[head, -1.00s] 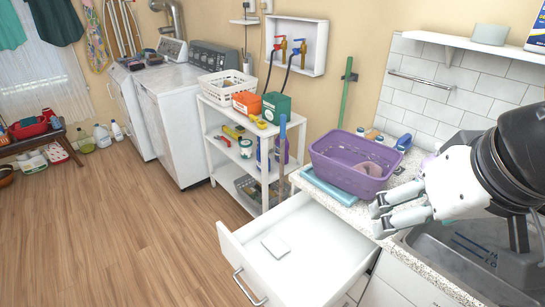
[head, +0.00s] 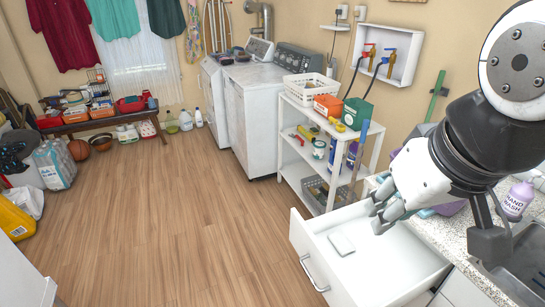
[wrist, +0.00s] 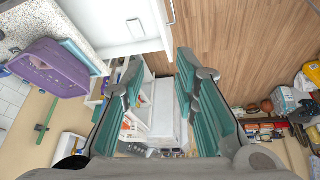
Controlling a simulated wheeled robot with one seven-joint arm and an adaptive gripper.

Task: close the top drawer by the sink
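The drawer also shows at the top of the wrist view (wrist: 125,30). My gripper (head: 380,216) is above the drawer's back part, in front of the counter, apart from the handle. In the wrist view my gripper (wrist: 156,95) has its fingers wide apart with nothing held between them. The sink (head: 525,262) is at the right, partly behind my arm.
A purple basket (wrist: 48,68) stands on the speckled counter (head: 440,235). A white shelf cart (head: 318,150) with tools and bottles stands behind the drawer. A washer (head: 262,110) is farther back. The wood floor (head: 185,220) left of the drawer is clear.

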